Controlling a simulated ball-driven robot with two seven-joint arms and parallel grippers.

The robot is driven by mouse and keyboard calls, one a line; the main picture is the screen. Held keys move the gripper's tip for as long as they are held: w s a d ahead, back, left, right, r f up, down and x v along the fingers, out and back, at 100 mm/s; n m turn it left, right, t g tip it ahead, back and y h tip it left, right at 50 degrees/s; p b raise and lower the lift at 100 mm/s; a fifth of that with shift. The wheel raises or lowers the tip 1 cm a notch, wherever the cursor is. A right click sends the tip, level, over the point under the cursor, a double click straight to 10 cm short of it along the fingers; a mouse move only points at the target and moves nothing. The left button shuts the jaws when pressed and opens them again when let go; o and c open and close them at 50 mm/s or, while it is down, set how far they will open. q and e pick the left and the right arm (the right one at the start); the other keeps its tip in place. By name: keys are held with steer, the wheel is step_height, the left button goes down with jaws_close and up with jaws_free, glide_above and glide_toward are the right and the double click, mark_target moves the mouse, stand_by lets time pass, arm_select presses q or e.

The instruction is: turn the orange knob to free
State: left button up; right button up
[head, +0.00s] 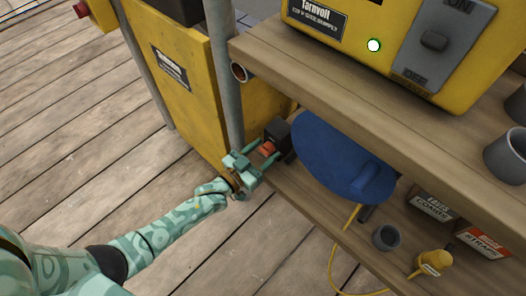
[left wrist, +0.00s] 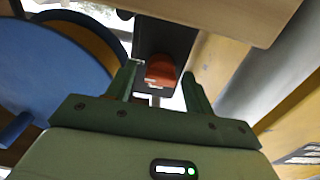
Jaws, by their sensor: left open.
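The orange knob (head: 267,148) sits on a dark box (head: 277,135) beside a blue round disc (head: 335,155) on the lower part of the shelf unit. My left gripper (head: 252,160) is at the knob, with its fingers pointing at it. In the left wrist view the knob (left wrist: 160,71) shows between the two open fingers, nearer the left one. I cannot tell whether either finger touches it. The knob's marks are too small to read. My right gripper is not in view.
A grey post (head: 222,75) stands close to my left gripper. The wooden upper shelf (head: 330,95) overhangs the blue disc. A yellow cable (head: 340,258), a grey cup (head: 386,238) and small boxes (head: 432,207) are on the right. Plank floor lies open at left.

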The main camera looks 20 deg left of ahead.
arm_select(q)
steer(key=c, duration=1)
steer(key=shift+o, duration=0.2)
